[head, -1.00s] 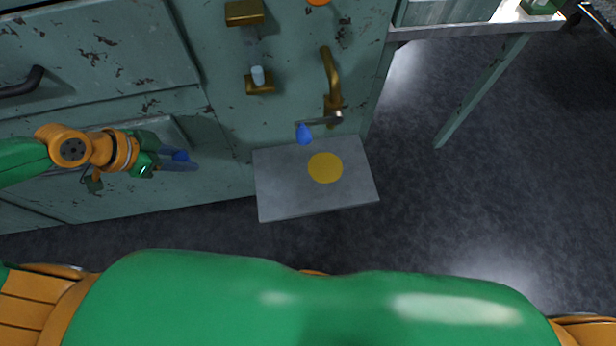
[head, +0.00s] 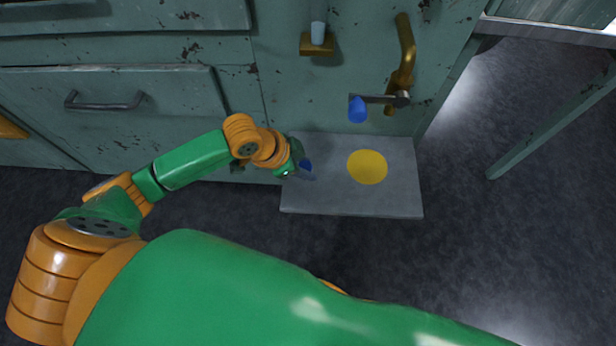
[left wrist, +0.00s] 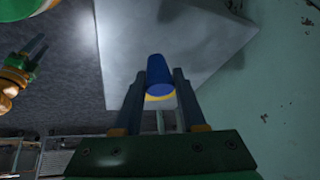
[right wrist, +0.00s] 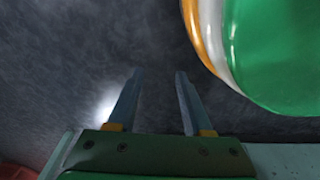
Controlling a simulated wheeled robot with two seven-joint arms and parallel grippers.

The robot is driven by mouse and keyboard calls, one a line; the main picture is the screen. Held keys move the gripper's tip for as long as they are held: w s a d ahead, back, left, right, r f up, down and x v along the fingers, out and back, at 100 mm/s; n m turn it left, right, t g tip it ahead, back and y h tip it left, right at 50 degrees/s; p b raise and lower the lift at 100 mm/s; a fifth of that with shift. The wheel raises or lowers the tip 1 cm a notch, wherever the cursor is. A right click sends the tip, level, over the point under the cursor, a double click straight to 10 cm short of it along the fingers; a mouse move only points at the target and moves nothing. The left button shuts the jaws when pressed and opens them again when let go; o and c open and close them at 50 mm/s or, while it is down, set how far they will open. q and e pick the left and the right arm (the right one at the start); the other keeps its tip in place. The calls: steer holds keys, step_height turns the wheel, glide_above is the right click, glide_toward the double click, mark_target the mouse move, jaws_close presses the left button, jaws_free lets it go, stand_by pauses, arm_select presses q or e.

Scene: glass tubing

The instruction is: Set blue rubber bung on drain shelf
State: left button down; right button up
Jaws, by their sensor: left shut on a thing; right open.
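The blue rubber bung (head: 306,165) is held between the fingers of my left gripper (head: 303,170), over the left part of the grey drain shelf (head: 330,202). In the left wrist view the bung (left wrist: 159,72) sits between the two fingertips, with the grey shelf (left wrist: 125,40) behind it. I cannot tell how high it is above the shelf. A yellow disc (head: 367,167) marks the shelf's middle, right of the gripper. My right gripper (right wrist: 159,74) is open and empty above dark floor; it is not seen in the head view.
A brass pipe (head: 404,45) on the green cabinet front has a lever with a blue tip (head: 357,109) above the shelf. A brass bracket (head: 317,43) holds a clear tube higher up. A table leg (head: 545,130) stands at right. The shelf around the disc is clear.

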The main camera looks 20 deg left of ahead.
arm_select(q)
steer(key=f, duration=0.1)
steer(key=f+b, duration=0.2)
steer(key=shift+d+f, duration=0.25)
steer(key=shift+f, duration=0.1)
steer(key=shift+w, duration=0.1)
steer(key=shift+r, duration=0.1)
arm_select(e)
steer(key=shift+w+a, duration=0.8)
steer(key=shift+w, duration=0.05)
arm_select(q)
steer(key=shift+c, duration=2.4)
jaws_free()
